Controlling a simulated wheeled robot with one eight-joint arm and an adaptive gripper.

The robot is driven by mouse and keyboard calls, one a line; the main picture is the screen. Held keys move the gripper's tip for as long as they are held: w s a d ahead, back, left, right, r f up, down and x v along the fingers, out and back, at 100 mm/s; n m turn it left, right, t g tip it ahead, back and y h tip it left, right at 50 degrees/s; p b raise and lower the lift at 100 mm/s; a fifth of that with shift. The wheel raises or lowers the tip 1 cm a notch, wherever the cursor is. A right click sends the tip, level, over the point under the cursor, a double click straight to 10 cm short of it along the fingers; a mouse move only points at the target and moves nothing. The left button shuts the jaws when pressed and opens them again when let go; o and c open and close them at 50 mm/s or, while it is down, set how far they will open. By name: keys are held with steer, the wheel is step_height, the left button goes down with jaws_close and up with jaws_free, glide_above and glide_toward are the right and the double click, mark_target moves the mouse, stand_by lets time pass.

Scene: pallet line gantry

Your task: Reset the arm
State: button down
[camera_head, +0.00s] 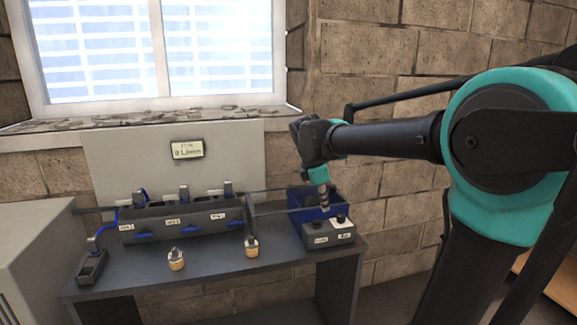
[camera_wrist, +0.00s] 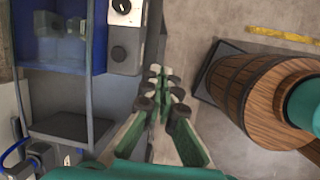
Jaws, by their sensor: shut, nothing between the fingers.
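My gripper (camera_head: 324,206) hangs from my arm's end in the head view, pointing down in front of the blue bin (camera_head: 298,199) at the bench's right end. The gripper (camera_wrist: 161,80) shows from above in the wrist view, its fingers together and empty. My arm reaches in from the right, its forearm nearly level. In the wrist view, the fingertips show just right of the grey control box (camera_wrist: 126,48) in the picture. I cannot tell the gap between the gripper and the bin or box.
The dark bench (camera_head: 215,262) bears a labelled rack (camera_head: 180,224), a small dark block (camera_head: 92,267) and two wood-based pieces (camera_head: 176,260) (camera_head: 251,246). A grey cabinet (camera_head: 35,250) stands left. A wooden barrel (camera_wrist: 255,95) and open floor show right in the wrist view.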

steer(key=s+d+f+m+t+y, duration=0.1)
steer(key=s+d+f+m, duration=0.3)
steer(key=s+f+m, duration=0.5)
steer(key=s+d+f+m+y, duration=0.2)
steer(key=s+d+f+m, duration=0.2)
steer(key=s+f+m, duration=0.5)
step_height(320, 180, down, 4)
steer(key=shift+s+r+m+t, duration=0.1)
steer(key=shift+s+m+t, duration=0.3)
steer(key=shift+m, duration=0.6)
steer(key=shift+d, duration=0.1)
